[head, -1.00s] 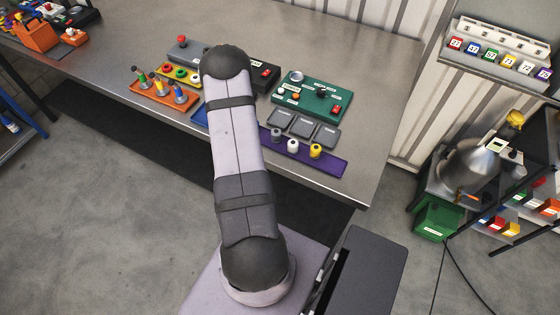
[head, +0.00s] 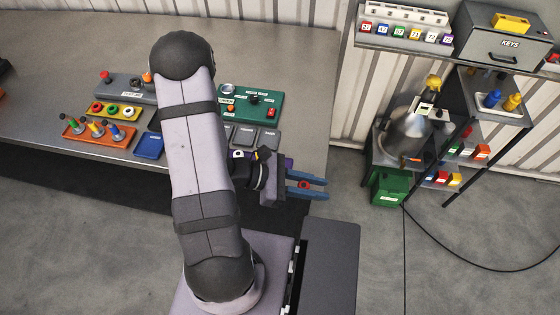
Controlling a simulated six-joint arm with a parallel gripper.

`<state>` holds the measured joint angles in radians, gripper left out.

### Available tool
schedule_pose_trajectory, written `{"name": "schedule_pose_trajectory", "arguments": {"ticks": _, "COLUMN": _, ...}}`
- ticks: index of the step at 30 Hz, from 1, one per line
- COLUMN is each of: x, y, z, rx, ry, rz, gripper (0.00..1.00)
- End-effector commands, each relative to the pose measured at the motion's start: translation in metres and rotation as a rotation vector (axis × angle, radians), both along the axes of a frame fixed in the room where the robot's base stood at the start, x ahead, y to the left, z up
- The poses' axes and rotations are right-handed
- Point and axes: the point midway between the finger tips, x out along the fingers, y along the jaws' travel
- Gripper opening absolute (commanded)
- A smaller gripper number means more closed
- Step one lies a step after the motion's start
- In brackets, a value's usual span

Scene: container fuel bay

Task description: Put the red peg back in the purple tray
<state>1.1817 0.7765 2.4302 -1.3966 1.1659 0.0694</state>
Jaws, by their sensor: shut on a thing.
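My gripper (head: 306,183) shows in the head view just right of my arm, near the table's front right corner. Its two blue fingers point right and are shut on the red peg (head: 304,185), of which only a small red part shows between them. The purple tray (head: 289,161) lies on the table behind my gripper and arm, mostly hidden. Only a bit of its right end shows. The tray's free places are hidden.
Grey pads (head: 268,138) and a green panel (head: 264,100) lie behind the tray. To the left are a blue tray (head: 149,146) and an orange tray (head: 88,146) with coloured pegs. A shelf rack (head: 497,118) and green bin (head: 389,187) stand right, beyond open floor.

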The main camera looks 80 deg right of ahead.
Motion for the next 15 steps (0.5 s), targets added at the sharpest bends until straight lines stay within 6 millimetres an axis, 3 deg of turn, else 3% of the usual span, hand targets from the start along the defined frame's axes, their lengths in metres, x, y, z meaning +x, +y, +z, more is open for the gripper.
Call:
{"name": "schedule_pose_trajectory", "arguments": {"ticks": 8, "x": 0.001, "y": -0.058, "z": 0.025, "rx": 0.001, "ry": 0.001, "rz": 0.325, "gripper": 0.00}}
{"name": "schedule_pose_trajectory", "arguments": {"ticks": 15, "x": 0.024, "y": -0.100, "z": 0.035, "rx": 0.005, "ry": 0.000, "rz": 0.621, "gripper": 0.00}}
